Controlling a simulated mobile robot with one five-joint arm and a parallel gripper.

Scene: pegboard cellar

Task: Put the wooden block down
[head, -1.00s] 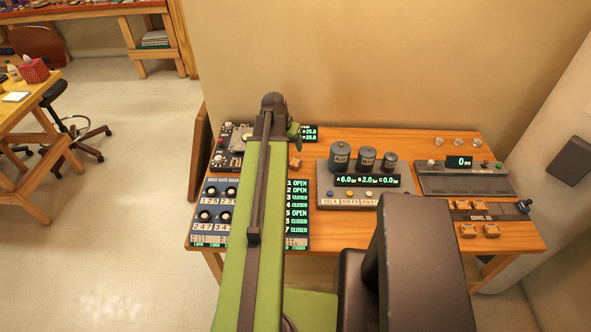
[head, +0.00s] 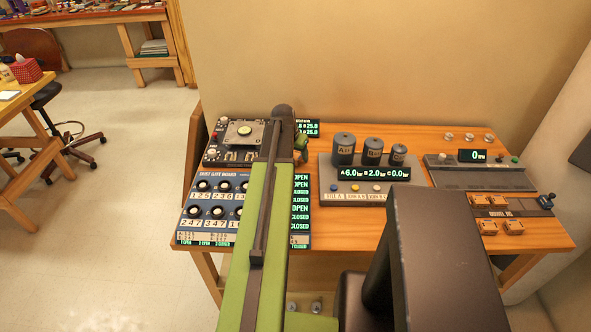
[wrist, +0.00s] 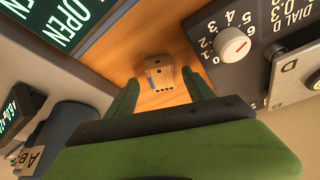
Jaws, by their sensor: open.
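The wooden block (wrist: 161,74) is small and light tan, with dark dots on one face and a bluish patch at its left side. In the wrist view it rests on the bare wooden tabletop, between a green-lettered display and a dial panel. My gripper (wrist: 160,80) is open, with its two green fingers apart on either side of the block; gaps show between the fingers and the block. In the head view my gripper (head: 301,143) is over the back of the workbench (head: 415,230), and my arm largely hides the area of the block.
The dust gate board (head: 212,205) and a dial panel (wrist: 235,48) crowd the bench's left. A console with several grey canisters (head: 343,150) stands right of my gripper. Another console (head: 480,177) and small orange blocks (head: 487,228) are farther right. A wall stands behind.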

